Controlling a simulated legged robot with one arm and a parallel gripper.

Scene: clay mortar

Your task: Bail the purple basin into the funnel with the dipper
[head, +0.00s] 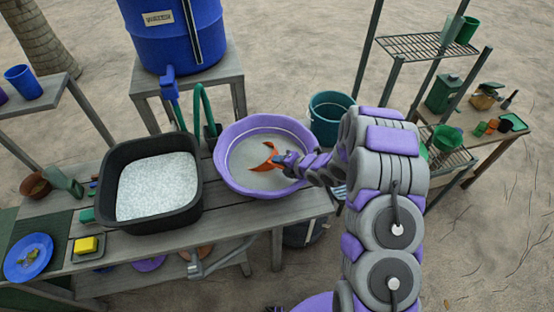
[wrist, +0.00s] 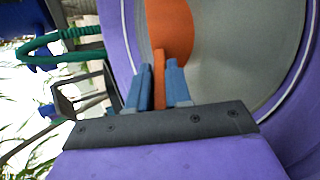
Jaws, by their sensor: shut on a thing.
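The purple basin (head: 227,172) stands on the grey plank bench, with a pale grey surface inside its rim. It fills most of the wrist view (wrist: 290,130). My gripper (head: 284,162) reaches over it from the right. In the wrist view my gripper (wrist: 159,88) has its blue fingers shut on the narrow handle of the orange dipper (wrist: 170,28). The dipper (head: 264,164) is over or in the middle of the basin; I cannot tell whether it touches the contents. A green funnel-like vessel (head: 447,138) sits on the right-hand rack; I cannot tell for sure that it is the funnel.
A black tub (head: 111,190) of white grains stands left of the basin. A blue barrel (head: 165,45) with a tap stands behind on a stand. A teal bucket (head: 330,112) stands behind right of the basin. Sandy ground is open at the right.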

